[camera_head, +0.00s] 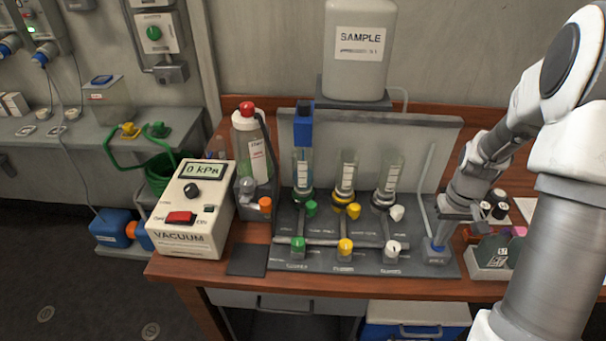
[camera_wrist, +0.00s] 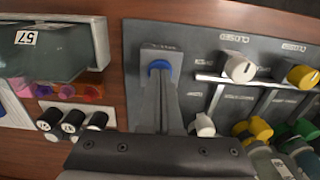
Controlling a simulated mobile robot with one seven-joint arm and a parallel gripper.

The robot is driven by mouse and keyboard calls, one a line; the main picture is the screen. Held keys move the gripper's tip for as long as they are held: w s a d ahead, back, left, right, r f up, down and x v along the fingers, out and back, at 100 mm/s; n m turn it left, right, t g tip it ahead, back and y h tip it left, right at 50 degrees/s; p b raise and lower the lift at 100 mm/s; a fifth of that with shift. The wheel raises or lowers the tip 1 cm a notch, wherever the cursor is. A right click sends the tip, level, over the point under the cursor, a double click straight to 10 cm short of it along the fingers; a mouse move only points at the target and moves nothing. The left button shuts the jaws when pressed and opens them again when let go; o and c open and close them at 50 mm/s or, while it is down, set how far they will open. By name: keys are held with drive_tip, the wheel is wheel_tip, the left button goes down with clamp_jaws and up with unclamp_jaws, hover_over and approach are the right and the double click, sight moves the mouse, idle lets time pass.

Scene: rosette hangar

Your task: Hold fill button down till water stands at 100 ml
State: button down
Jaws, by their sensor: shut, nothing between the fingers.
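The blue fill button (camera_head: 437,247) is on a small block at the right end of the grey manifold board (camera_head: 335,262). It also shows in the wrist view (camera_wrist: 159,65), just beyond my fingertips. My gripper (camera_head: 440,236) is shut and empty, pointing down at the button; in the wrist view its fingers (camera_wrist: 164,82) reach the button's near edge. I cannot tell whether they touch or press it. Three clear funnels stand on the manifold: left (camera_head: 302,168), middle (camera_head: 345,175) and right (camera_head: 390,178). A blue piece (camera_head: 303,126) sits on the left one. The water level is too small to read.
Green, yellow and white (camera_head: 391,248) valve knobs stand left of the button. A vacuum box (camera_head: 192,212) reads 0 kPa. A white SAMPLE tank (camera_head: 358,50) stands behind.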

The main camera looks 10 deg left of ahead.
drive_tip(key=shift+s+f, duration=0.2)
drive_tip(key=shift+s, duration=0.05)
drive_tip(key=shift+w+r+p, duration=0.2)
drive_tip(key=shift+r+p, duration=0.65)
drive_tip(key=shift+r, duration=0.25)
wheel_tip(320, 180, up, 5)
drive_tip(key=p, duration=0.3)
drive_tip(key=shift+r+p, duration=0.15)
drive_tip(key=shift+p, duration=0.15)
drive_tip(key=n, duration=0.2)
drive_tip(key=shift+f+n, duration=0.3)
drive_tip(key=n, duration=0.3)
drive_tip(key=shift+d+f, duration=0.1)
drive_tip(key=shift+f, duration=0.2)
drive_tip(key=n, duration=0.6)
drive_tip(key=shift+f, duration=0.35)
drive_tip(key=shift+f+b, duration=1)
drive_tip(key=shift+f, duration=0.3)
